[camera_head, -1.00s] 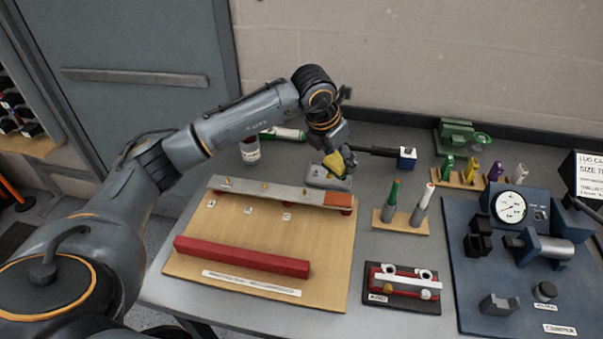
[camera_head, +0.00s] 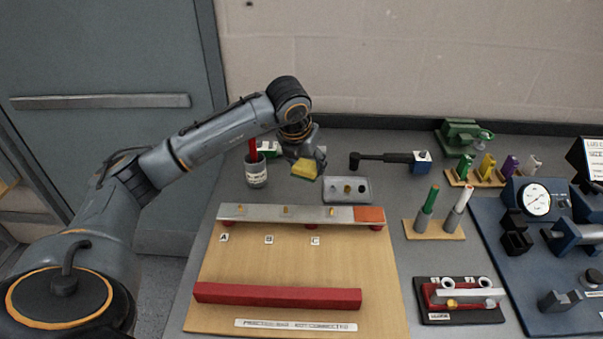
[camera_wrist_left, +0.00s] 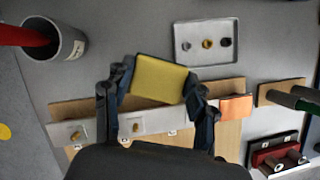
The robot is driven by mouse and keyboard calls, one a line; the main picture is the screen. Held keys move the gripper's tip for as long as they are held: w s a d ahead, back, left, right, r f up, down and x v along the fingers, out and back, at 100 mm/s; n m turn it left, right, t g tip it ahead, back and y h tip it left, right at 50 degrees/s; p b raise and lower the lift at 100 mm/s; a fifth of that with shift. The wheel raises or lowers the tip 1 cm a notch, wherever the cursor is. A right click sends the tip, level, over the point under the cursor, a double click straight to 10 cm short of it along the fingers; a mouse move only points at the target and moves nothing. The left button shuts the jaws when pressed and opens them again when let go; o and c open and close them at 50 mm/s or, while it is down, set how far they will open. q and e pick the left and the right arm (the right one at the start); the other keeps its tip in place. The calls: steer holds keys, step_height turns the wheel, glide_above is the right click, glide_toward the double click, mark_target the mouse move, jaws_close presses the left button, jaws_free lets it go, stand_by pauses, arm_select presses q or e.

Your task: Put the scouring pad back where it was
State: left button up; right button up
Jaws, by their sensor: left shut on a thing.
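The yellow scouring pad (camera_head: 306,170), with a dark green edge, is held by my left gripper (camera_head: 308,160) above the back of the table, to the left of the small grey tray (camera_head: 362,197). In the left wrist view the pad (camera_wrist_left: 158,80) sits between the two fingers of my left gripper (camera_wrist_left: 160,90), which are shut on its sides. Seen from there, the pad hangs in front of part of the metal bar, and the tray lies beyond it to the right. My right gripper is not in view.
A cup (camera_head: 256,174) with a red handle in it stands left of the pad. The tray holds several small parts. The wooden board (camera_head: 260,260) carries a metal bar (camera_head: 262,212) and a red bar (camera_head: 277,296). A black-handled tool (camera_head: 385,158) lies right of the gripper.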

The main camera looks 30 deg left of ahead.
arm_select(q)
steer(key=p, duration=0.1)
glide_above(303, 185)
steer(key=s, duration=0.2)
steer(key=f, duration=0.5)
steer(key=shift+w+d+f, duration=0.2)
steer(key=shift+d+f, duration=0.05)
steer(key=f+p, duration=0.2)
steer(key=f, duration=0.1)
steer(key=shift+w+a, duration=0.1)
steer(key=shift+a, duration=0.1)
steer(key=shift+f, duration=0.25)
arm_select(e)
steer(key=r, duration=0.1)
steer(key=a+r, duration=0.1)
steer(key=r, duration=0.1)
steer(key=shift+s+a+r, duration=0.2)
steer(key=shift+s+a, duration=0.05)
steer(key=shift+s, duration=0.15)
arm_select(q)
steer(key=shift+f, duration=0.1)
steer(key=shift+f+b, duration=0.15)
steer(key=shift+b, duration=0.2)
steer(key=o, duration=1)
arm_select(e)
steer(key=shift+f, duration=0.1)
